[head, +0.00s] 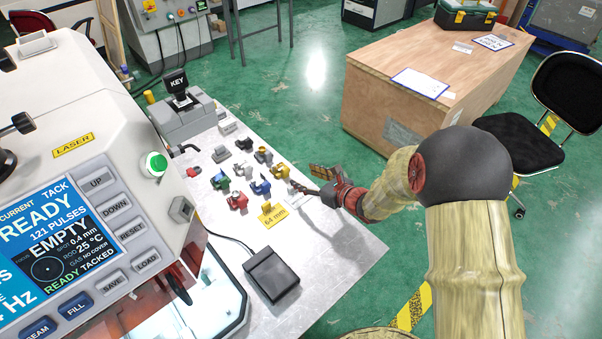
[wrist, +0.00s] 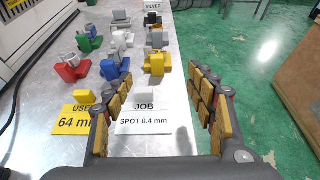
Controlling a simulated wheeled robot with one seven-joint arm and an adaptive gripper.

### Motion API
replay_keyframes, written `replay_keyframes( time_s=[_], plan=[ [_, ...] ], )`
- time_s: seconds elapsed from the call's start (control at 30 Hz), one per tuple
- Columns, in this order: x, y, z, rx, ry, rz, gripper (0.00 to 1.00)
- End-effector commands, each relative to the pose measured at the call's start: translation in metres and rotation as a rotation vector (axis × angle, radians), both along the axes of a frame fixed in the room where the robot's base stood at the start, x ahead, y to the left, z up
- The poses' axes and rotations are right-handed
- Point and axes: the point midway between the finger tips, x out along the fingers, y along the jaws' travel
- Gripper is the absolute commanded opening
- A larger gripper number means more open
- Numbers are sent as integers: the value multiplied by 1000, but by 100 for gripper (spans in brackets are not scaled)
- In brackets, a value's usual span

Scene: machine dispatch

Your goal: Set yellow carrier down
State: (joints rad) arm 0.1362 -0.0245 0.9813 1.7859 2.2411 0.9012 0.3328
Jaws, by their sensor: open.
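The yellow carrier (head: 281,171) stands on the grey table at the right end of a row of coloured carriers. In the wrist view the yellow carrier (wrist: 157,64) is upright on the table, ahead of my gripper and beside the blue carrier (wrist: 114,68). A grey part shows at its left side. My gripper (head: 313,190) is low over the table's right side, near the yellow carrier but apart from it. In the wrist view my gripper (wrist: 153,92) has its fingers spread wide with nothing between them.
Red (wrist: 70,68) and green (wrist: 89,41) carriers stand left of the blue one. A white job card (wrist: 145,118) and a yellow 64 mm sign (wrist: 74,119) are close to the fingers. A black pedal (head: 271,274) lies on the table's near part.

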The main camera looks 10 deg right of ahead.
Motion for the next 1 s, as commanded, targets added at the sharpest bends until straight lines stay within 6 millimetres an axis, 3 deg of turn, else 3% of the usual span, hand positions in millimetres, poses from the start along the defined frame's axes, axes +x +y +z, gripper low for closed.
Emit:
replay_keyframes(
  time_s=[0.17, 0.27, 0.37, 0.43, 0.6, 0.7, 0.87, 1.0],
  plan=[
    [-4, -2, 2, -2, -1, 3, 56],
    [-7, 5, 14, -23, -21, 43, 56],
    [-18, 25, 46, -94, -82, 165, 56],
    [-36, 44, 76, -178, -146, 295, 56],
    [-105, 79, 140, -456, -324, 659, 56],
    [-151, 84, 164, -640, -421, 862, 56],
    [-221, 67, 187, -969, -553, 1162, 56],
    [-271, 30, 199, -1286, -631, 1399, 56]
  ],
)
